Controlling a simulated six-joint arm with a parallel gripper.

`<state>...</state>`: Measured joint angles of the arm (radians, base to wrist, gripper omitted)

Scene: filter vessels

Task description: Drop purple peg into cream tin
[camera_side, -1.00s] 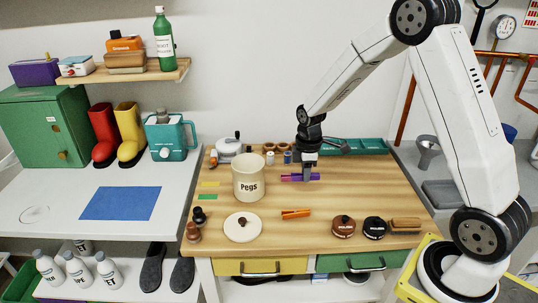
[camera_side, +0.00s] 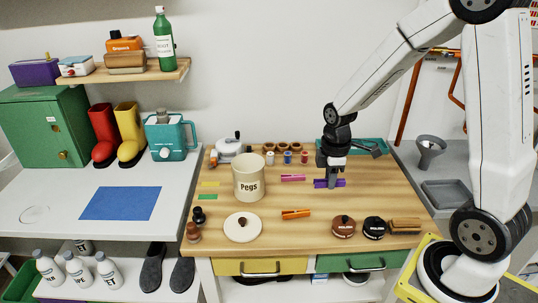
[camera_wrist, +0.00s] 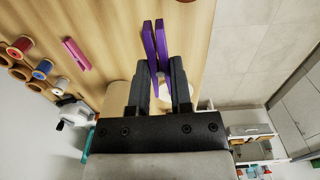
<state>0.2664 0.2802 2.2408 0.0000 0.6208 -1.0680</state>
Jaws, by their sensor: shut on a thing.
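The purple peg (camera_side: 321,183) is held between the fingers of my gripper (camera_side: 331,184), right of the pink peg. In the wrist view the purple peg (camera_wrist: 161,42) points away from the fingertips (camera_wrist: 158,68), its two prongs spread apart. My gripper is shut on it. The height of the peg above the table is hard to tell. The cream tin (camera_side: 249,184), labelled "Pegs", stands upright and open on the wooden table, left of my gripper and apart from it. The inside of the tin is mostly hidden.
A pink peg (camera_side: 293,178) lies between the tin and my gripper. An orange peg (camera_side: 296,214) lies nearer the front, beside a round cream lid (camera_side: 243,227). Thread spools (camera_side: 287,157) stand behind. Polish tins (camera_side: 343,227) and a brush (camera_side: 405,225) sit front right.

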